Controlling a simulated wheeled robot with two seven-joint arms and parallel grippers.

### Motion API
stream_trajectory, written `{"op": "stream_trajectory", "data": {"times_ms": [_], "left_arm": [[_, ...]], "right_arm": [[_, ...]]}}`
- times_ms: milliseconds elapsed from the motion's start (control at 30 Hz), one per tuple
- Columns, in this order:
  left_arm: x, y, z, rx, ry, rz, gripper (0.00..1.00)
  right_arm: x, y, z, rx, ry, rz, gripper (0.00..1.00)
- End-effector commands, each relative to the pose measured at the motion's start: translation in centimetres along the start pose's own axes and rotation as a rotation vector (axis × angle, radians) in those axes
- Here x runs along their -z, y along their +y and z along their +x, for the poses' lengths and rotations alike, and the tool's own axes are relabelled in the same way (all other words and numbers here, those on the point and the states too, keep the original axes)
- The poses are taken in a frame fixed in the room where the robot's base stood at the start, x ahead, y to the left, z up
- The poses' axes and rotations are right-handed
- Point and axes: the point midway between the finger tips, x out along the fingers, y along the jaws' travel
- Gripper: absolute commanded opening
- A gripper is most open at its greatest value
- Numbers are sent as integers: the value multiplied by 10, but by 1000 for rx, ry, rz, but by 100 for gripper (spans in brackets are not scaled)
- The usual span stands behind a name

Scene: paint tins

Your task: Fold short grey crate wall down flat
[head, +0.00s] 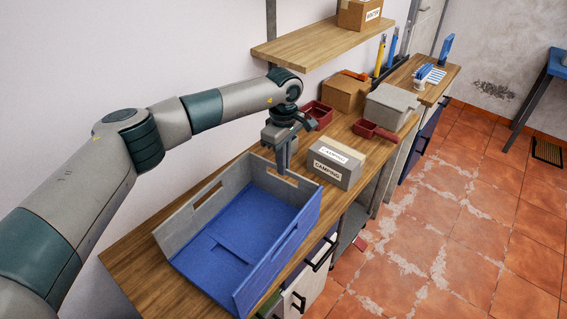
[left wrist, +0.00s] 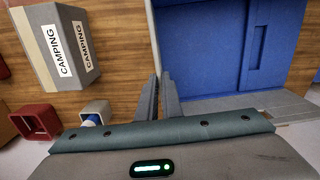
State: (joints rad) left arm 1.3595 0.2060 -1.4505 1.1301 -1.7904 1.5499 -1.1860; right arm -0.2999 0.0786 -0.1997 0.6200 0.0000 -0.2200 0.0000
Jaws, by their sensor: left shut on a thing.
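The near short end has no upright wall; a blue panel (head: 215,258) lies flat on the floor there. My left gripper (head: 283,170) points down at the top edge of the far wall and is shut on it, its fingers (left wrist: 160,95) on either side of the edge. My right gripper is not in view.
A grey CAMPING box (head: 333,167) stands just beyond the far wall. Red bins (head: 318,113), a brown carton (head: 345,93) and a grey box (head: 391,106) stand farther back. A wooden shelf (head: 320,42) hangs above. Bare bench (head: 125,255) shows left of the crate.

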Motion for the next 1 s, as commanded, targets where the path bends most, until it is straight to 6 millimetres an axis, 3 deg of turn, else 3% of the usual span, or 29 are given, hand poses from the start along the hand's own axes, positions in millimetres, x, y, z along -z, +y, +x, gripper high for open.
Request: {"op": "stream_trajectory", "data": {"times_ms": [467,933,967,1000], "left_arm": [[1,-12,2,-76,0,2,0],[0,-35,8,-224,0,2,0],[0,-36,8,-233,0,2,0],[0,-38,9,-245,0,2,0]], "right_arm": [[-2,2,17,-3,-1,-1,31],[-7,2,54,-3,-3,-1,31],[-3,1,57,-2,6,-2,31],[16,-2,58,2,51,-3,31]]}}
